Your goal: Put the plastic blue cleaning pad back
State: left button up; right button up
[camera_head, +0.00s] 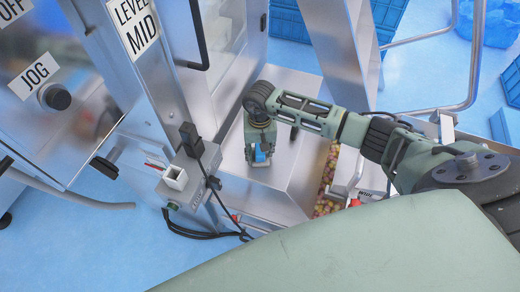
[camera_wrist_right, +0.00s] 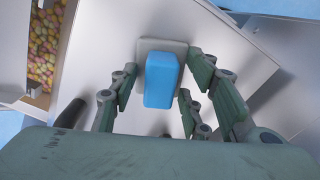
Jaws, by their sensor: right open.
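The blue cleaning pad (camera_wrist_right: 161,80) sits on a pale square base on the metal surface, seen in the right wrist view between my open fingers. My left gripper does not show in either view.
The metal surface (camera_head: 290,195) around the pad is bare. A channel of colourful snacks (camera_head: 326,180) runs beside it. A grey control box (camera_head: 188,178) with cables stands to the left. Blue crates (camera_head: 290,20) are at the back.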

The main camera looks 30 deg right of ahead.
jog(key=shift+r, duration=0.3)
notch_tip(320, 180, up, 12)
jog(key=b, duration=0.1)
jog(key=shift+f, duration=0.15)
